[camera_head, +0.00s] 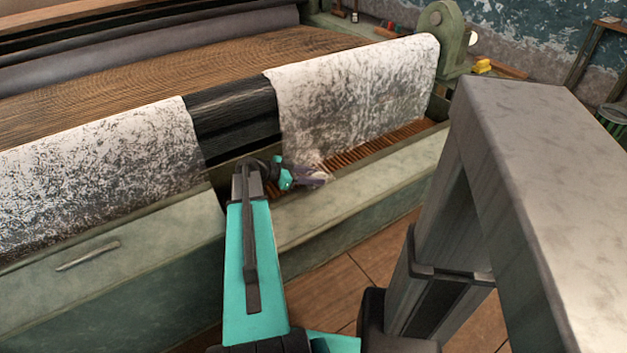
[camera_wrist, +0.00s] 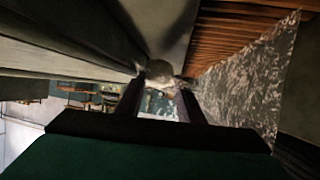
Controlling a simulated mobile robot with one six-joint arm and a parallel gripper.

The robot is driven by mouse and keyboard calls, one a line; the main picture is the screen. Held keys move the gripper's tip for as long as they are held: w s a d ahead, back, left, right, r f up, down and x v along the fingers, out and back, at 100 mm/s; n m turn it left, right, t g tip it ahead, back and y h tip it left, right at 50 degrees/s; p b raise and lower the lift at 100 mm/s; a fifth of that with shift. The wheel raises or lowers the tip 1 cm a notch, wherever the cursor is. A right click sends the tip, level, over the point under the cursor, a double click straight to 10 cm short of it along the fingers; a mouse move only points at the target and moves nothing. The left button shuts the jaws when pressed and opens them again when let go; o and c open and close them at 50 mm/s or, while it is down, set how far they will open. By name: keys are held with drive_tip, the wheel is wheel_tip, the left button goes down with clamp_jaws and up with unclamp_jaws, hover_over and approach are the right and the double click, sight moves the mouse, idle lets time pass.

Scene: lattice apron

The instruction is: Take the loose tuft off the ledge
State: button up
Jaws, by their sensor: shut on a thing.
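The loose tuft is a small pale grey-white clump (camera_wrist: 159,71) between my fingertips in the wrist view. In the head view it is a small pale patch (camera_head: 314,181) at the end of my gripper (camera_head: 312,175), partly hidden by the fingers. My gripper, in the wrist view (camera_wrist: 160,85), is shut on the tuft. It reaches in low over the front of the machine, beside the brown slatted lattice (camera_head: 385,146). The green-grey front ledge (camera_head: 350,190) runs just in front of the slats. Whether the tuft still touches a surface, I cannot tell.
A wide speckled white fleece sheet (camera_head: 355,95) hangs just behind my gripper, and another (camera_head: 95,180) hangs to the left. A dark roller (camera_head: 235,115) shows between them. Slats (camera_wrist: 225,35) and fleece (camera_wrist: 245,85) lie close on the right in the wrist view.

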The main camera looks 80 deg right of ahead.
wheel_tip(320, 180, up, 8)
drive_tip(key=shift+r+p, duration=0.2)
drive_tip(key=shift+p, duration=0.1)
drive_tip(key=shift+s, duration=0.15)
idle(0.7)
